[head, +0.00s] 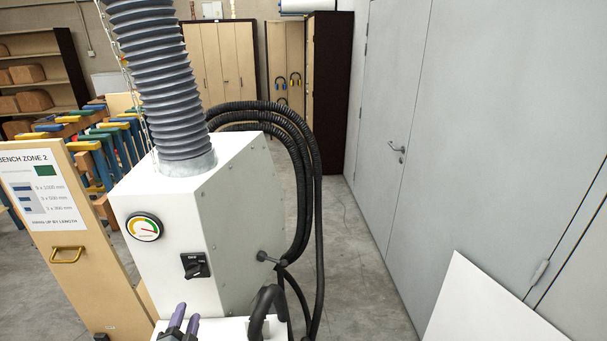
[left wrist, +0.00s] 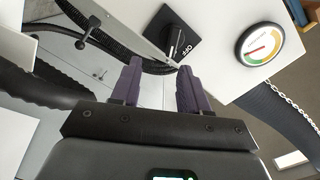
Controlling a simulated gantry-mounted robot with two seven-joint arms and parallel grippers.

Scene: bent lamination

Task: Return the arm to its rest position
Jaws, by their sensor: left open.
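My left gripper (head: 187,316) shows at the bottom edge of the head view, in front of the white machine (head: 237,210). Only its purple fingers and a bit of the dark body are in frame there. In the left wrist view the two purple fingers (left wrist: 161,78) stand apart with nothing between them. Beyond them are a black rotary switch (left wrist: 172,37) marked OFF and a round gauge (left wrist: 259,44) on the machine's face. I cannot tell whether the fingers touch the machine. My right gripper is not in view.
A grey ribbed duct (head: 168,80) rises from the machine, and black hoses (head: 316,190) loop down its right side. A wooden sign panel (head: 75,240) and a rack of colored clamps (head: 115,150) stand left. Grey floor (head: 365,270) is open before the doors (head: 400,130); a white panel (head: 480,310) is lower right.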

